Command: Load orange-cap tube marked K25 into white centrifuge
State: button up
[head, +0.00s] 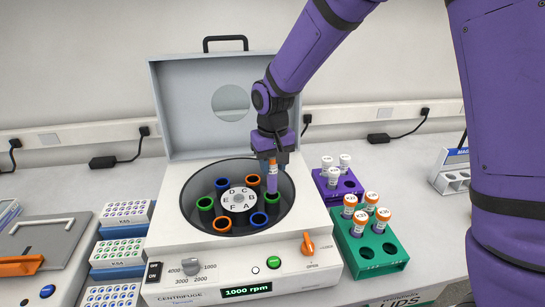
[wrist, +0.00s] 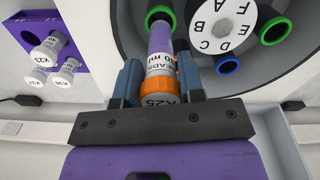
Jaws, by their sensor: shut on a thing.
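The orange-cap tube has a purple body and a white label band in the wrist view (wrist: 160,62), with K25 readable on its cap. My gripper (wrist: 158,88) is shut around its cap end. In the head view the tube (head: 272,178) hangs roughly upright over the right side of the rotor bowl. Its lower end is close to the right green-ringed slot (head: 273,198); I cannot tell whether it has entered. The white centrifuge (head: 170,255) stands with its lid (head: 190,115) up. Its rotor has a lettered hub (head: 238,199) and blue, green and orange slot rings.
A green rack (head: 352,262) with several orange-cap tubes and a purple rack (head: 340,197) with white-cap tubes stand right of the centrifuge. Labelled tube boxes (head: 122,232) stand left. The raised lid rises behind my gripper. The centrifuge display reads 1000 rpm.

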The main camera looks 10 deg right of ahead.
aim_at(273, 184)
jog(key=shift+f, duration=0.65)
dwell(0.9)
jog(key=shift+f, duration=0.65)
jog(key=shift+f, duration=0.15)
jog(key=shift+f, duration=0.65)
jog(key=shift+f, duration=0.15)
jog(key=shift+f, duration=1.25)
jog(key=o, duration=1.5)
